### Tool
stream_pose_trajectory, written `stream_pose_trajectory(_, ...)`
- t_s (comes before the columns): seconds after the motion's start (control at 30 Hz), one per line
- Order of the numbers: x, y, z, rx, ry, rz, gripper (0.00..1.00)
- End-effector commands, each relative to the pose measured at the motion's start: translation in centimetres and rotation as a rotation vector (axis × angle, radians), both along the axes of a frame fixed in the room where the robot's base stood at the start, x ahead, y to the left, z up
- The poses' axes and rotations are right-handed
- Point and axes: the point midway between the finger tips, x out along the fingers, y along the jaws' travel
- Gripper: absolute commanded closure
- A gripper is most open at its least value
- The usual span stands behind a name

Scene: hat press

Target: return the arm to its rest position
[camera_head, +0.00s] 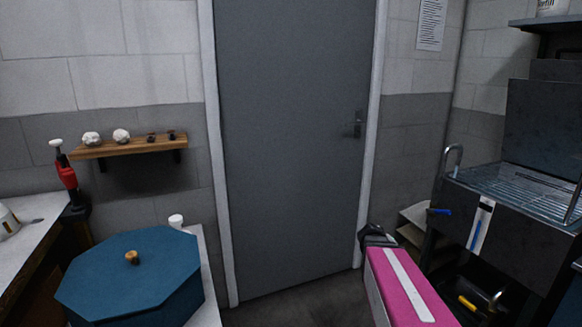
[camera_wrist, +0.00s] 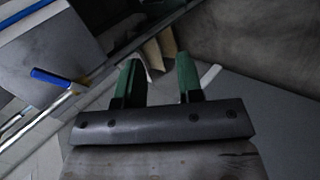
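My gripper (camera_wrist: 158,75) shows in the wrist view with its two green fingers apart. Nothing is held between them. The tan pieces seen near the gap lie farther off, behind the fingers. In the head view, a pink link of my arm with a white stripe reaches in from the lower right, with a dark part at its far end. The fingers cannot be made out there.
A grey door (camera_head: 295,140) stands ahead. On the right is a dark machine (camera_head: 510,225) with a wire rack and a blue lever (camera_head: 439,211). On the left are a blue octagonal box (camera_head: 135,280) and a wooden shelf (camera_head: 125,147). Floor before the door is clear.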

Motion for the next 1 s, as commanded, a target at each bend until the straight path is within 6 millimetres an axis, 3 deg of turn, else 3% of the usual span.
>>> stream_pose_trajectory(0.03, -1.4, 2.3, -0.8, 0.083, 0.002, -0.022, 0.66)
stream_pose_trajectory(0.3, -6.6, 13.8, -4.0, 0.529, 0.050, -0.145, 0.66)
stream_pose_trajectory(0.5, -9.0, 19.3, -4.4, 0.734, 0.094, -0.199, 0.66)
stream_pose_trajectory(0.67, -9.5, 20.7, -4.4, 0.788, 0.106, -0.213, 0.66)
stream_pose_trajectory(1.0, -9.4, 20.7, -4.4, 0.789, 0.106, -0.213, 0.66)
